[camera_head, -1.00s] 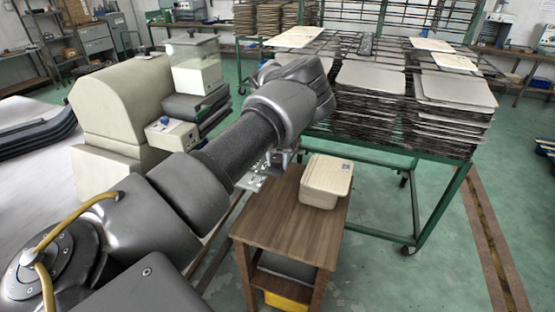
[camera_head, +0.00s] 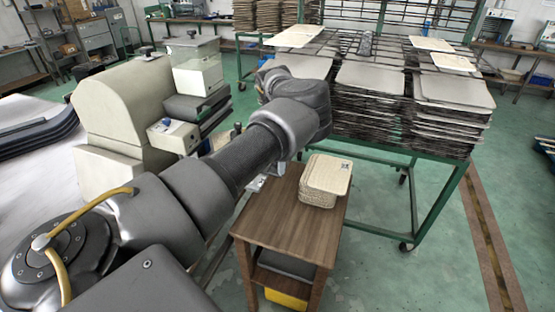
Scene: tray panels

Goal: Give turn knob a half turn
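A small white control box (camera_head: 173,136) sits on the front of the beige machine (camera_head: 130,100). A small blue knob (camera_head: 166,122) shows on its top; whether this is the turn knob I cannot tell. My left arm crosses the view from the lower left and bends at the wrist, right of the box. My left gripper (camera_head: 260,183) hangs below the wrist, mostly hidden behind the arm, so its fingers cannot be made out. It is apart from the control box. My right gripper is not in view.
A wooden side table (camera_head: 285,220) with a light woven box (camera_head: 325,180) stands just right of my gripper. A green-framed cart (camera_head: 440,205) stacked with panels (camera_head: 370,76) is behind it.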

